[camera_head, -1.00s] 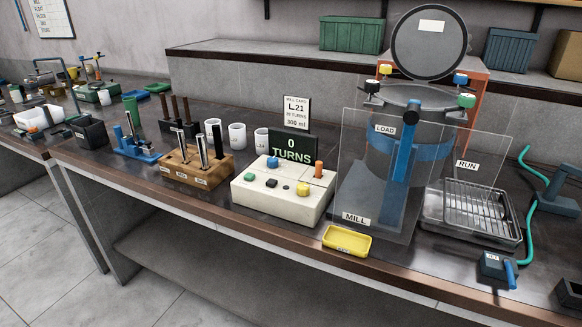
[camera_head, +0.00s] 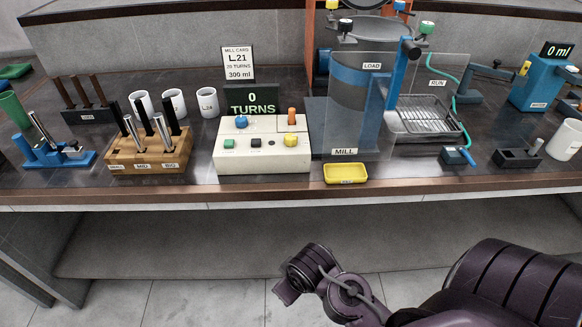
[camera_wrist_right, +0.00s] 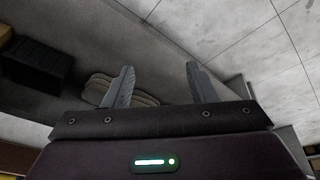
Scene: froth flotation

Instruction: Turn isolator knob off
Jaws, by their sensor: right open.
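The white control box (camera_head: 262,160) stands on the bench below the "0 TURNS" display (camera_head: 251,99). On its top are a blue knob (camera_head: 241,121), an upright orange knob (camera_head: 292,115), a yellow knob (camera_head: 290,140), a green button (camera_head: 229,143) and a black button (camera_head: 256,142). No label shows which is the isolator knob. My right arm is low in front of the bench, away from the box. In the right wrist view my right gripper (camera_wrist_right: 160,84) is open and empty, its two fingers apart. My left gripper is not in view.
The mill (camera_head: 352,100) with clear panels stands right of the box. A yellow tray (camera_head: 346,173) lies at the bench's front edge. A wooden rack (camera_head: 150,158) with rods stands left. White cups (camera_head: 207,102) stand behind. The floor before the bench is clear.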

